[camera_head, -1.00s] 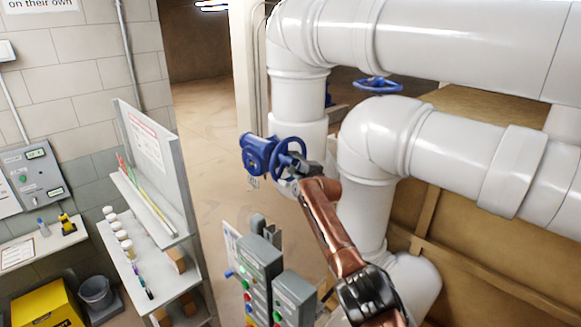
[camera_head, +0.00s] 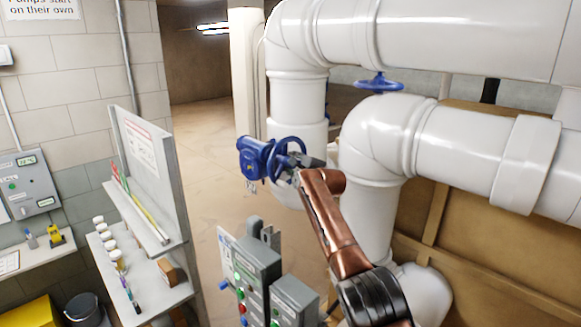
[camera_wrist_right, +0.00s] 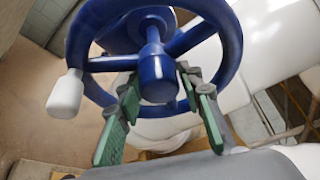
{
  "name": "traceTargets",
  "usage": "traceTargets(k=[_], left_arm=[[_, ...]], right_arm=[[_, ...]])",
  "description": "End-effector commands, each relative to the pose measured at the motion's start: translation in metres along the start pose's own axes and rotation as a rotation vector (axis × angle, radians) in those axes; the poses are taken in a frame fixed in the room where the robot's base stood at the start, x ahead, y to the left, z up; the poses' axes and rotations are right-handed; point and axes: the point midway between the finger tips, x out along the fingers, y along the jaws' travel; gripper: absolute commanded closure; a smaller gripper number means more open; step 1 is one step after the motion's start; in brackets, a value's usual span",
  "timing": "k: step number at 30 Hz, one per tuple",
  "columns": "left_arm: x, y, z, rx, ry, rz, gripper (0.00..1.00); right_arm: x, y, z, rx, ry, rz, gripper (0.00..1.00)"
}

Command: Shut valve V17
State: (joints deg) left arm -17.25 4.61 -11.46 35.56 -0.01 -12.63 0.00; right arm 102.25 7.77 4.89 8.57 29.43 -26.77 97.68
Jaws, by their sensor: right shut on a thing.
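A blue handwheel (camera_head: 287,139) on a blue valve body (camera_head: 252,158) is near the middle of the head view. I cannot read a tag naming it V17. In the right wrist view the blue wheel (camera_wrist_right: 228,45) fills the upper half, with spokes, a round hub and a white knob (camera_wrist_right: 66,94) at the left of its rim. My right gripper (camera_head: 304,160) is at the wheel's near right side. In the wrist view its green-padded fingers (camera_wrist_right: 160,88) stand either side of the hub and are shut on the wheel; the exact contact is partly hidden. My left gripper is out of view.
Large white pipes (camera_head: 440,45) fill the upper right. A second blue handwheel (camera_head: 378,83) sits behind them. Grey control boxes (camera_head: 255,270) with coloured buttons stand below the valve. A shelf unit (camera_head: 165,185) with jars is at left. Floor beyond the valve is clear.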

Motion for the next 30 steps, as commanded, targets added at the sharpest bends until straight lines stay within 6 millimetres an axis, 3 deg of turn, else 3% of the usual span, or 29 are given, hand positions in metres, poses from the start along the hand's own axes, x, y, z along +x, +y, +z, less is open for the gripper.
traceTargets(k=[1, 29, 30], left_arm=[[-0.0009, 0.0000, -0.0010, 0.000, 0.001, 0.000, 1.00], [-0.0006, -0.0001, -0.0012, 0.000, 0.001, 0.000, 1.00], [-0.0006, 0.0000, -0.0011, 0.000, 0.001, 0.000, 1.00]], right_arm=[[-0.0053, -0.0221, 0.0038, -0.007, -0.005, -0.037, 1.00], [-0.0053, -0.0221, 0.0037, -0.010, -0.005, -0.037, 1.00], [-0.0053, -0.0221, 0.0037, -0.010, -0.005, -0.037, 0.65]])
